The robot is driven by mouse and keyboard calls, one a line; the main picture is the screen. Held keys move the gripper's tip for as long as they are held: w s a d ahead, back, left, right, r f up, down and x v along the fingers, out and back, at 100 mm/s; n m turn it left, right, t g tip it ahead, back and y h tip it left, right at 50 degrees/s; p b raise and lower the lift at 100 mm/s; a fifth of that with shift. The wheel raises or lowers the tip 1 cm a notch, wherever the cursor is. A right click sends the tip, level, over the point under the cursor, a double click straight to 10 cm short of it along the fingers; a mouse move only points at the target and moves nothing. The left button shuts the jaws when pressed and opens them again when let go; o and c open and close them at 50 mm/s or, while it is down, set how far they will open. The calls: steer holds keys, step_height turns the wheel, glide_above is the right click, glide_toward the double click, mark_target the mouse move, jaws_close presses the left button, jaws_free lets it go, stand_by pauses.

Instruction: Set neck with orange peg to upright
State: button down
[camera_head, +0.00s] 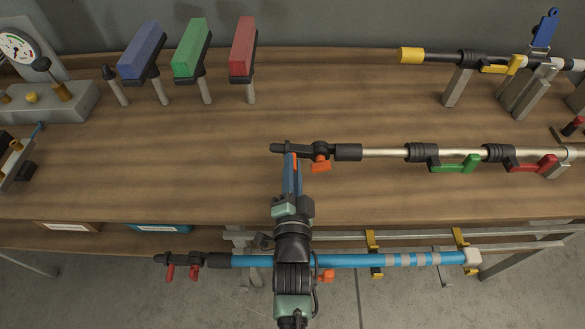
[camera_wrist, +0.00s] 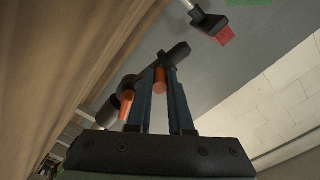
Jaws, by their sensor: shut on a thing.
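The black neck (camera_head: 296,149) sits at the left end of a silver pole (camera_head: 385,153) and lies roughly level, in line with the pole. Its orange peg (camera_wrist: 160,78) shows between my gripper's fingertips in the wrist view. An orange lever (camera_head: 320,165) hangs below the black joint at the neck's base; it also shows in the wrist view (camera_wrist: 127,101). My gripper (camera_head: 292,160) reaches the neck from the front, its two blue fingers shut on the orange peg. The fingers hide part of the peg.
The pole carries green (camera_head: 455,165) and red (camera_head: 530,165) levers. Blue (camera_head: 140,50), green (camera_head: 190,47) and red (camera_head: 243,45) blocks stand at the back. A blue pole (camera_head: 365,260) lies in front below the bench edge. A yellow-ended pole (camera_head: 411,55) is at back right.

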steer(key=r+m, duration=0.1)
steer(key=m+b, duration=0.1)
steer(key=m, duration=0.1)
steer(key=shift+d+r+m, duration=0.3)
steer(key=shift+r, duration=0.05)
steer(key=d+r+m, duration=0.3)
steer(key=d+m, duration=0.2)
steer(key=m, duration=0.7)
steer(key=shift+d+r+m, duration=0.2)
steer(key=shift+m, duration=0.1)
steer(key=shift+d, duration=0.1)
steer(key=c, duration=0.8)
jaws_free()
steer(key=shift+s, duration=0.15)
